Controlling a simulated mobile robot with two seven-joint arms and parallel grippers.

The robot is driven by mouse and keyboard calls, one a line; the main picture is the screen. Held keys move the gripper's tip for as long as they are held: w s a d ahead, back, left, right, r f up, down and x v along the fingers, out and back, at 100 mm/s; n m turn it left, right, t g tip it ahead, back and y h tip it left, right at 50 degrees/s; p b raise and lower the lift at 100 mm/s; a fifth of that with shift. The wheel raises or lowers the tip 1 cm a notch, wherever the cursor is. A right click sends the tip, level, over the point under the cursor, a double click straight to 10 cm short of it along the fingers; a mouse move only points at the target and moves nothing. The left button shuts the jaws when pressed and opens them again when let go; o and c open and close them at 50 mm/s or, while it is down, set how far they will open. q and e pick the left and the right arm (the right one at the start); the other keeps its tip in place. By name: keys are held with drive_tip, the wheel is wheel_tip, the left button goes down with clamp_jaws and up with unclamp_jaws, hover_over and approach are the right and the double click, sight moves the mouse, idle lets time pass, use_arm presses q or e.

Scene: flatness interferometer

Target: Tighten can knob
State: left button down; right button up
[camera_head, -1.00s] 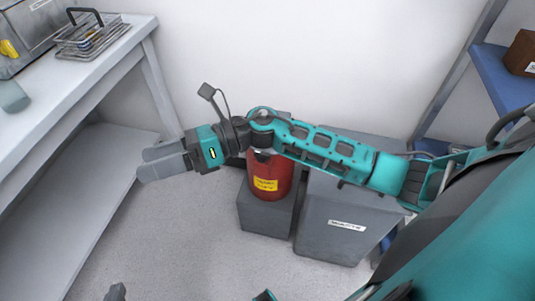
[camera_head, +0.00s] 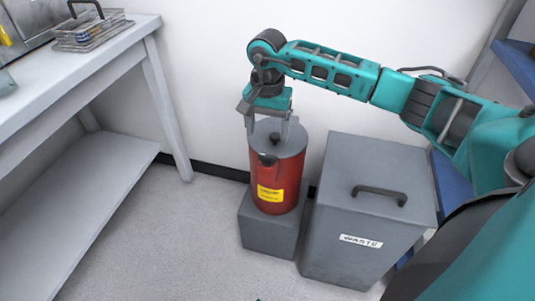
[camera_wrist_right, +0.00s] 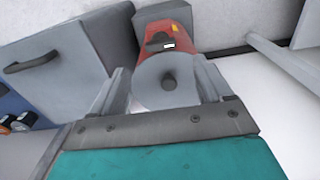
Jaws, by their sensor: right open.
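The red can (camera_head: 278,185) with a yellow label and grey lid stands upright on a grey block (camera_head: 270,236). Its dark round knob (camera_head: 274,139) is on top of the lid. It also shows in the right wrist view, with the knob (camera_wrist_right: 169,83) at the lid's middle. My right gripper (camera_head: 270,128) points down just above the lid, open. In the right wrist view its two fingers (camera_wrist_right: 163,88) are spread on either side of the lid and knob, with a gap to the knob. My left gripper is not in view.
A grey waste bin (camera_head: 365,215) with a handle stands close to the right of the can. A white bench (camera_head: 110,60) with a wire basket (camera_head: 92,30) is at the left. Blue shelving (camera_head: 515,62) is at the right. The floor in front of the can is clear.

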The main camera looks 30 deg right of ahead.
sight(268, 155)
wheel_tip(268, 155, down, 7)
drive_tip(key=shift+f+b, duration=0.15)
drive_tip(key=shift+b, duration=0.6)
drive_tip(key=shift+f, duration=0.25)
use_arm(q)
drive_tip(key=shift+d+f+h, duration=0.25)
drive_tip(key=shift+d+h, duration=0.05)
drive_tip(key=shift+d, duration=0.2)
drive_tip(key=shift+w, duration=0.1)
use_arm(e)
drive_tip(key=shift+c, duration=0.2)
drive_tip(key=c, duration=1)
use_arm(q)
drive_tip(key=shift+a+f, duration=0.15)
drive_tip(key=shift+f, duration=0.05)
